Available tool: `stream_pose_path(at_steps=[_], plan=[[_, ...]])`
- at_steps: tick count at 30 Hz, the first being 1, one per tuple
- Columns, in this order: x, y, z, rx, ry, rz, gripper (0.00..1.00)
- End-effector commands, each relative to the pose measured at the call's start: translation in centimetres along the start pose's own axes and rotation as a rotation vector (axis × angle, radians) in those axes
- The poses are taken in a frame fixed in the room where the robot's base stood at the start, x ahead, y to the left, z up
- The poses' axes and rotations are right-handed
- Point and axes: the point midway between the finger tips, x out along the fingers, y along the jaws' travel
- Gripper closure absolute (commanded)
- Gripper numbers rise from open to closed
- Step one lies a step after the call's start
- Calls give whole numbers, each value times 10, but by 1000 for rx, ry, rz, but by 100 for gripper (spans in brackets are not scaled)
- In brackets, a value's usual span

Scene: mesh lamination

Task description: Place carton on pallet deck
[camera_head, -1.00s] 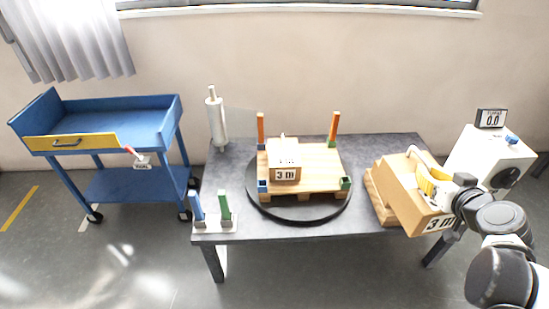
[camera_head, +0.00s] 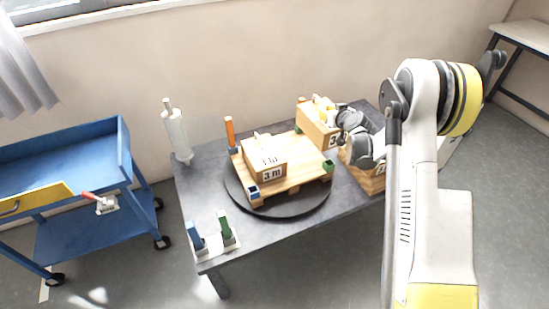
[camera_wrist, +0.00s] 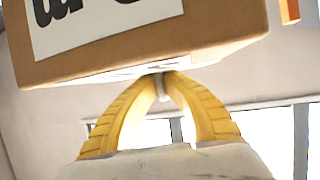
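The pallet deck (camera_head: 300,177) is light wood on a black round turntable (camera_head: 290,208). One carton (camera_head: 262,158) with a "3 m" label sits on its left part. A second tan carton (camera_head: 312,130) is at the deck's back right corner in the head view. My gripper (camera_head: 325,110) is at its top. In the wrist view my yellow fingers (camera_wrist: 163,88) converge on a small grip piece at the carton (camera_wrist: 210,38), with its label in view. They look shut on it. Whether this carton touches the deck cannot be told; my arm hides part of it.
Corner posts stand round the deck, including an orange one (camera_head: 229,133) and a green one (camera_head: 328,166). Another labelled box (camera_head: 362,176) is on the table's right, partly behind my arm. A white roll (camera_head: 176,133) and a blue cart (camera_head: 95,160) are left.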

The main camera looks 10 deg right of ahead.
Motion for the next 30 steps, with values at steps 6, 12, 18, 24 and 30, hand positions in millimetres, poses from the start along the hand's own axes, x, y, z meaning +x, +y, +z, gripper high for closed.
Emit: stream_pose_path(at_steps=[6,12,18,24,30], plan=[[53,21,34,11,4,29,100],[73,28,52,17,7,41,100],[90,0,70,16,7,39,100],[115,-46,92,15,7,39,100],[130,-77,105,15,7,41,100]])
